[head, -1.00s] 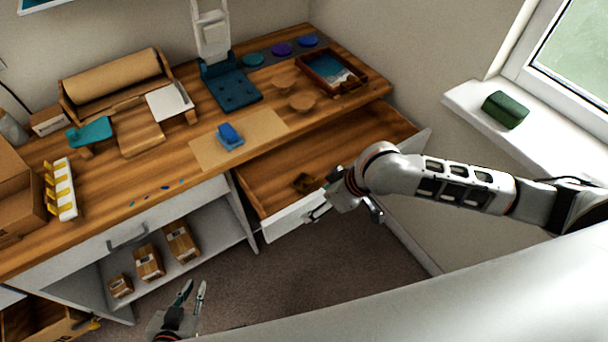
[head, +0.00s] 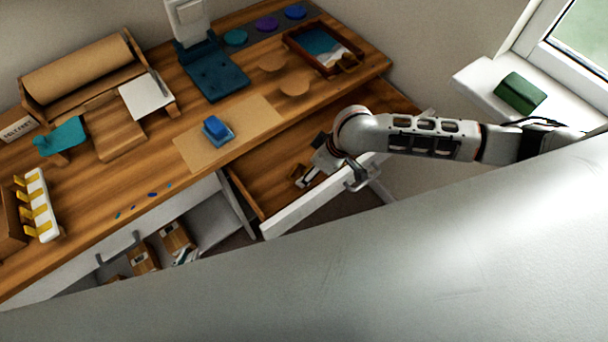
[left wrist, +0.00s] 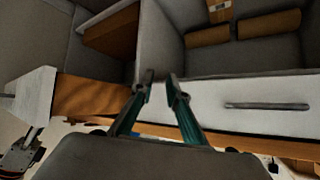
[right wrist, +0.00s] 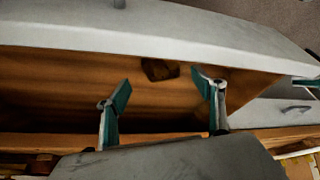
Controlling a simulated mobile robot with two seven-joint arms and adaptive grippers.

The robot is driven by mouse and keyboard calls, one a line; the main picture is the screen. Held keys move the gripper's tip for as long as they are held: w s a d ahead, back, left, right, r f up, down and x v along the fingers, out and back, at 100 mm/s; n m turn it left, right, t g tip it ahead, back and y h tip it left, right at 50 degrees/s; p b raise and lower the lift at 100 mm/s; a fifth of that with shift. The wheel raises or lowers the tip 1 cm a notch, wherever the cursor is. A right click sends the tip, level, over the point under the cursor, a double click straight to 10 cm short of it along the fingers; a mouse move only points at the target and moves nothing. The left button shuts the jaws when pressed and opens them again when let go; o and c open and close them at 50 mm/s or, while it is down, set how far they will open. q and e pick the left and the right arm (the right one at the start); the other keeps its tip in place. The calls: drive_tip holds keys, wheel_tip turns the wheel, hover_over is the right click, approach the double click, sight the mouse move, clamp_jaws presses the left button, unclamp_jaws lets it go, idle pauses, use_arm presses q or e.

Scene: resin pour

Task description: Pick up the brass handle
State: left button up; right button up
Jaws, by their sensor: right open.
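A small dark brown-gold piece, which looks like the brass handle (right wrist: 158,69), lies in the open drawer (right wrist: 60,75); in the head view it shows at the drawer's front end (head: 298,172). My right gripper (right wrist: 160,92) is open and empty. Its fingers point into the drawer on either side of the piece, apart from it in the right wrist view. My left gripper (left wrist: 159,78) is open and empty in front of the white cabinet (left wrist: 220,100). In the head view my body hides most of it, and only its tips show (head: 186,256).
The drawer's white front (head: 300,207) stands close to my right gripper. A blue block (head: 217,130) sits on a tan mat (head: 255,118) on the workbench. A tray (head: 318,45) stands at the back. Boxes (head: 176,238) fill a shelf below. A green block (head: 520,93) lies on the windowsill.

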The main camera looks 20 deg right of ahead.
drive_tip(key=shift+x, duration=2.65)
drive_tip(key=shift+s, duration=0.1)
drive_tip(key=c, duration=1.3)
